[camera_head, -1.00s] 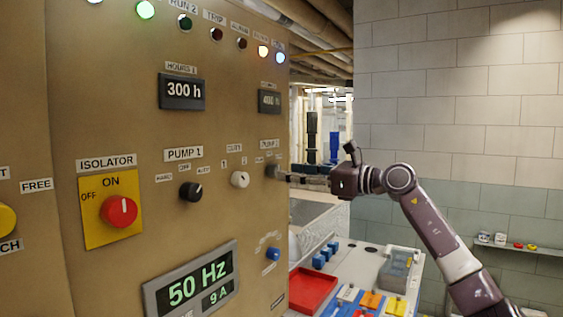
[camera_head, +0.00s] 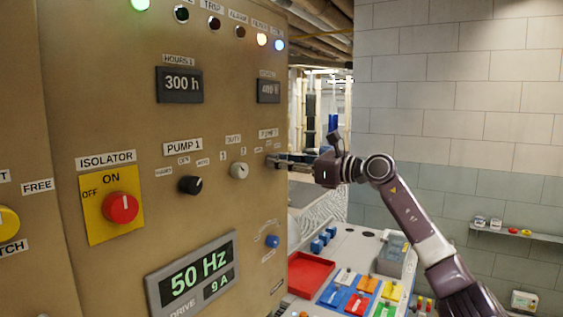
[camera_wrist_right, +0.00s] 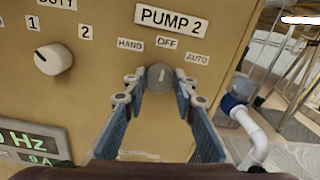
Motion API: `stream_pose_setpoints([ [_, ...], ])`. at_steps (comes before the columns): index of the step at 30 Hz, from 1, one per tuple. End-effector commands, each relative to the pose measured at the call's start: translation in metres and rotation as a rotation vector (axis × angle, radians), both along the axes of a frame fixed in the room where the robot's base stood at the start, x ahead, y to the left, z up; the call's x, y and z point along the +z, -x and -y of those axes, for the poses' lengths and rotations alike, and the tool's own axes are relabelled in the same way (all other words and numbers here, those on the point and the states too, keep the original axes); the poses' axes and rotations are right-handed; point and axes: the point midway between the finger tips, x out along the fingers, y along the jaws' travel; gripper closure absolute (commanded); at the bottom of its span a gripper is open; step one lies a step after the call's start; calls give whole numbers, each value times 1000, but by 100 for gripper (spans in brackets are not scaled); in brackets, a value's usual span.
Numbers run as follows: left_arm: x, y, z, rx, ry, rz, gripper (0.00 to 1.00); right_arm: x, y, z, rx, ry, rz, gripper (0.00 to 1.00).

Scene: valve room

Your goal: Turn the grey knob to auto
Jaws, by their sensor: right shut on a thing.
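The grey knob (camera_wrist_right: 160,84) sits under the PUMP 2 label on the tan panel, with HAND, OFF and AUTO (camera_wrist_right: 197,58) marked above it from left to right. Its white mark points up, roughly at OFF. My right gripper (camera_wrist_right: 160,92) is shut on the knob, one fingertip on each side of it. In the head view the right gripper (camera_head: 276,160) reaches the panel's right edge from the right, and its fingers largely hide the knob. My left gripper is not in view.
The white DUTY knob (camera_head: 239,170), black PUMP 1 knob (camera_head: 190,185) and red isolator (camera_head: 120,208) are to the left on the panel. A blue knob (camera_head: 272,241) is below. A red tray (camera_head: 308,272) lies on the bench at right.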

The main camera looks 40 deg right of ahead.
Motion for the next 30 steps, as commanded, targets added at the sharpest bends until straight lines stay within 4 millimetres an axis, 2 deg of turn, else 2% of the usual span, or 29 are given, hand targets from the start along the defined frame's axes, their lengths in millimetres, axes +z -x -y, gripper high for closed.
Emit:
stream_pose_setpoints([
  [8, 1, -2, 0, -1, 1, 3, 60, 0, 0, 0, 0, -16, -5, 99],
  [14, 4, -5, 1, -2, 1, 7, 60, 0, 0, 1, -2, -94, -29, 99],
  [30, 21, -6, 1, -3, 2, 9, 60, 2, 0, 1, -1, -515, -151, 99],
])
